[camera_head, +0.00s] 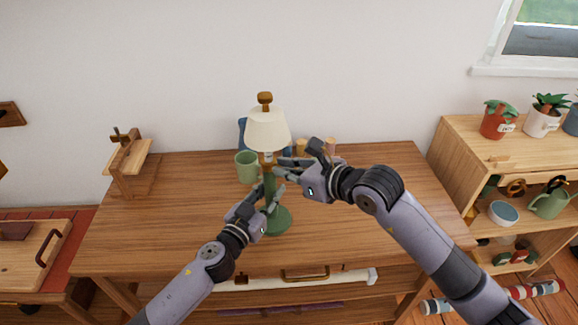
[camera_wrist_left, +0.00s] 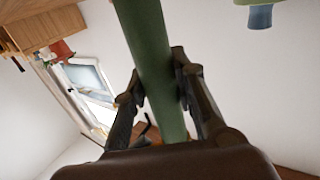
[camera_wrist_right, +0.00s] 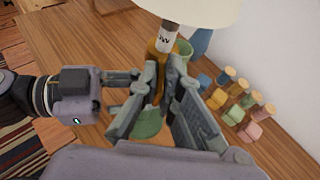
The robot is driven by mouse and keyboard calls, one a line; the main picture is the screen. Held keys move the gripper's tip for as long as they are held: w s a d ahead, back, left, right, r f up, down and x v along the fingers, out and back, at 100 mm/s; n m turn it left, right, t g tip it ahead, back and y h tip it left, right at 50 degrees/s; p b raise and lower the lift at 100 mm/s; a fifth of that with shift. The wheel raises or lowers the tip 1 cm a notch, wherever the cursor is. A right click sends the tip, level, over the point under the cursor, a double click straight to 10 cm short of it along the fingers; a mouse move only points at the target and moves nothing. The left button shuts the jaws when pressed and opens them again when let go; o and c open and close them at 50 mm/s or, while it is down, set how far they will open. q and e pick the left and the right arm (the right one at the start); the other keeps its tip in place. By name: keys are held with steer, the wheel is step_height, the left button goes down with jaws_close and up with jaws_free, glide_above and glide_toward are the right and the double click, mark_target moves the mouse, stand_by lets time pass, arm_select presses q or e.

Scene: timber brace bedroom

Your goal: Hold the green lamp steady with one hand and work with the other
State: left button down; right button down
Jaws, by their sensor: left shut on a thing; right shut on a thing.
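The green lamp (camera_head: 277,221) stands upright on the wooden desk (camera_head: 180,220), with a cream shade (camera_head: 267,130) and a wooden finial on top. My left gripper (camera_head: 270,192) is shut on the lamp's green post, which runs between its fingers in the left wrist view (camera_wrist_left: 160,75). My right gripper (camera_head: 281,168) is higher, just under the shade. In the right wrist view its fingers close around a brass-coloured part (camera_wrist_right: 162,66) below a white, lettered piece (camera_wrist_right: 168,38). The fingers partly hide that part, and the shade hides what is above it.
A green mug (camera_head: 246,169) and a blue vessel (camera_head: 242,130) stand behind the lamp. Several small coloured pieces with wooden tops (camera_wrist_right: 238,100) sit close by. A wooden stand (camera_head: 128,160) is at the desk's left. Potted plants (camera_head: 497,120) top the right shelf. The desk's front left is clear.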

steer(key=shift+s+a+f+m+t+h, duration=0.1)
steer(key=shift+s+a+m+t+h, duration=0.15)
steer(key=shift+m+h, duration=0.2)
steer(key=shift+s+a+f+m+t+h, duration=0.15)
steer(key=shift+m+t+h, duration=0.1)
steer(key=shift+m+h, duration=0.15)
steer(key=shift+r, duration=0.1)
steer(key=shift+w, duration=0.1)
steer(key=c, duration=1.8)
jaws_free()
steer(key=shift+r, duration=0.1)
steer(key=shift+o, duration=0.2)
steer(key=shift+d, duration=0.1)
steer(key=v, duration=1.2)
